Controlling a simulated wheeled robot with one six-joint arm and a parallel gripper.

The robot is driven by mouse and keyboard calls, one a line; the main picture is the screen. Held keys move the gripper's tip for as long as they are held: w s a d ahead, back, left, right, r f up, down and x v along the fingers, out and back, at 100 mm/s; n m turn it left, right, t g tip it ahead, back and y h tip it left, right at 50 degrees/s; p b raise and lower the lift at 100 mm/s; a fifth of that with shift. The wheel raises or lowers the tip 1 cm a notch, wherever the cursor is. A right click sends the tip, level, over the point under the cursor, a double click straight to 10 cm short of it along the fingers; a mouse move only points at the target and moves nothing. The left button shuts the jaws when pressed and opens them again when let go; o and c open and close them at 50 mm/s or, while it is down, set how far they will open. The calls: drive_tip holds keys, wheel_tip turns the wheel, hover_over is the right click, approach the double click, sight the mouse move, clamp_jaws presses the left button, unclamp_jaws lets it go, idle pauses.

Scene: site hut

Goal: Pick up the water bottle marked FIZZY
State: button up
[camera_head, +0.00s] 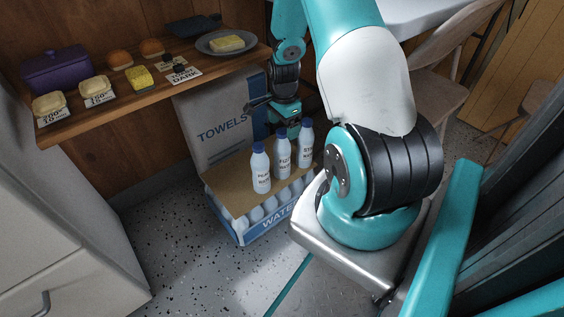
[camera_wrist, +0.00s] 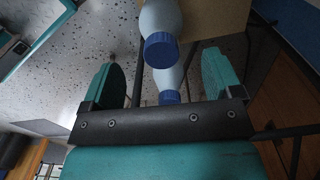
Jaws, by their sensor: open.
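Three white water bottles with blue caps stand on the cardboard top of a water pack in the head view. The middle bottle (camera_head: 283,157) has a label that seems to read FIZZY, though it is small. A left bottle (camera_head: 261,172) and a right bottle (camera_head: 305,148) stand either side of it. My gripper (camera_head: 287,121) is just behind and above the middle and right caps. In the wrist view, my gripper (camera_wrist: 161,65) is open, with two blue caps (camera_wrist: 161,50) showing between its teal fingers. No label shows there, so I cannot tell which bottles these are.
The water pack (camera_head: 281,222) stands on speckled floor, with a TOWELS box (camera_head: 214,141) behind it. A wooden shelf (camera_head: 130,112) holds butter, buns, a sponge, a plate and a purple box. A pale cabinet (camera_head: 60,220) is at left, a wooden chair (camera_head: 436,97) at right.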

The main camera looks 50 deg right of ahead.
sight(282, 139)
drive_tip(key=f+b, duration=0.1)
drive_tip(key=f, duration=0.2)
drive_tip(key=f+b, duration=0.2)
drive_tip(key=shift+w+a+f, duration=0.15)
drive_tip(key=shift+a+f, duration=0.05)
drive_tip(key=shift+f, duration=0.2)
drive_tip(key=shift+r, duration=0.1)
drive_tip(key=shift+c, duration=0.3)
drive_tip(key=c, duration=1.4)
clamp_jaws()
drive_tip(key=shift+r, duration=0.1)
